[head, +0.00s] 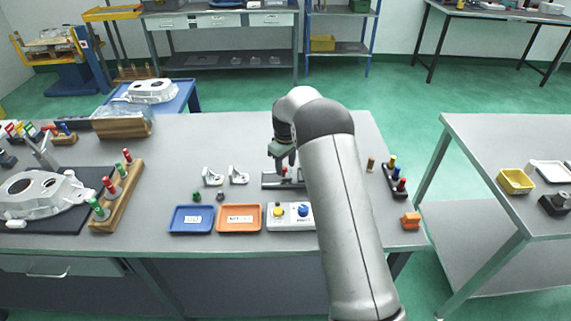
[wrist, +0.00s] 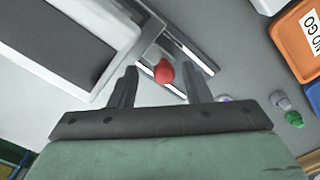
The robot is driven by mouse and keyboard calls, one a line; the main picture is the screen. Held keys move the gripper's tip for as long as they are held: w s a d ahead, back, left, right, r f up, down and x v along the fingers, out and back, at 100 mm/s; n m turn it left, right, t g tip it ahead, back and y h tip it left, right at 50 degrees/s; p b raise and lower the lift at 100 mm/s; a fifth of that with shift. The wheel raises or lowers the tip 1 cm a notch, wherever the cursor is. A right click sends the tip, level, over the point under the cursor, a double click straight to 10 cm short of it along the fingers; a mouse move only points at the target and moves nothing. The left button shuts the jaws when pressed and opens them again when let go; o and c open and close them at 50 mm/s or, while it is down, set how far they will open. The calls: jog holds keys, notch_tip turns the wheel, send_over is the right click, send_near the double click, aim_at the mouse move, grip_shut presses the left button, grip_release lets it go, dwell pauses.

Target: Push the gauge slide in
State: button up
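The gauge (head: 268,182) is a low metal fixture on the middle bench, partly hidden behind my arm in the head view. In the wrist view its bright metal rails (wrist: 197,57) run diagonally, with a round red knob (wrist: 163,71) on the slide between them. My gripper (head: 281,160) is over the gauge, pointing down. In the wrist view my gripper (wrist: 160,67) has its two fingers apart, one on each side of the red knob, with gaps visible on both sides. It holds nothing. Whether the fingertips are level with the knob is unclear.
A blue tray (head: 192,219), an orange tray (head: 239,230) and a button box (head: 290,223) stand along the bench front. Two small castings (head: 212,177) (head: 238,176) lie left of the gauge. A rack of coloured plugs (head: 394,180) stands right of my arm.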

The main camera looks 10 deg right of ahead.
notch_tip(320, 180, up, 17)
jog(key=b, duration=0.2)
jog(key=shift+r, duration=0.2)
jog(key=s+d+r+m, duration=0.15)
jog(key=s+m, duration=0.35)
jog(key=s, duration=2.5)
jog(key=s+f+m, duration=0.2)
jog(key=s+f, duration=0.4)
jog(key=s, duration=0.6)
jog(key=shift+s+t, duration=0.4)
